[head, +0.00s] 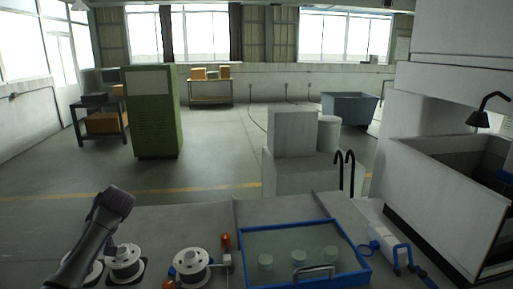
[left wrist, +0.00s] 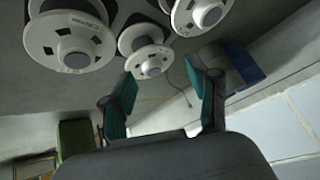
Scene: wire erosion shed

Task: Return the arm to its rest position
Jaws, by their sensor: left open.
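My left arm (head: 98,232) comes in from the lower left of the head view, over the left end of the bench. My left gripper (left wrist: 161,78) shows in the left wrist view with its two teal-padded fingers spread apart and nothing between them. The spool-like white reels (left wrist: 72,42) appear beyond the fingers along the top of that view. In the head view, I see white reels (head: 192,264) along the front of the bench, one partly behind my arm. My right gripper is not in view.
A blue-rimmed tray (head: 253,241) with pale round pieces and a handle lies on the bench. A blue-and-white tool (head: 383,240) is right of it. An open machine tank (head: 440,205) stands at right, a green cabinet (head: 152,112) behind.

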